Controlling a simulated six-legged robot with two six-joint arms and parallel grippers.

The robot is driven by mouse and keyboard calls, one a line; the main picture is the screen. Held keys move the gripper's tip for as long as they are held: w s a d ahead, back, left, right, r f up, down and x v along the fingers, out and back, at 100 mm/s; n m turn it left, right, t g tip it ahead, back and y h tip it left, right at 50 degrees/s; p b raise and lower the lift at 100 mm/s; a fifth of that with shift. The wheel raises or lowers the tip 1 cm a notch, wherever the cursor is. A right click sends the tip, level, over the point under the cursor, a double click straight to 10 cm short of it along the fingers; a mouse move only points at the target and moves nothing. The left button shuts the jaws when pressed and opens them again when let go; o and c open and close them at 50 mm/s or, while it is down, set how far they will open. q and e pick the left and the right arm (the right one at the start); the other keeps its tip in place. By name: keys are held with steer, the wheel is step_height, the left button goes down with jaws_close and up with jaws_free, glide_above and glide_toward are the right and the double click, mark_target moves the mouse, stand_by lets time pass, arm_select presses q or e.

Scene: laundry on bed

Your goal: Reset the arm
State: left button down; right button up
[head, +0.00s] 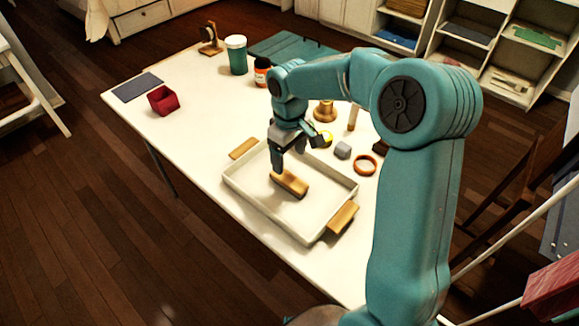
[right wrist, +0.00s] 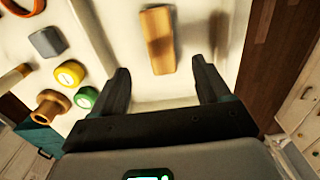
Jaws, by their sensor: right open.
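My right gripper (head: 292,150) is over the white tray on the table in the head view. In the right wrist view my right gripper (right wrist: 160,85) has its two dark fingers spread apart with nothing between them. A wooden block (head: 290,183) lies in the tray, just below the fingers. The block also shows in the right wrist view (right wrist: 158,38), beyond the fingertips. My right arm reaches in from the right side of the head view and bends down to the tray. My left gripper does not show.
The white tray (head: 262,206) has wooden handles. Beside it lie a grey cube (head: 342,150), an orange ring (head: 365,165) and a yellow round item (head: 327,138). The table's left side is mostly clear.

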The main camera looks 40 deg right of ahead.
step_height(320, 180, up, 2)
steer(key=shift+r, duration=0.2)
stand_by(0.6)
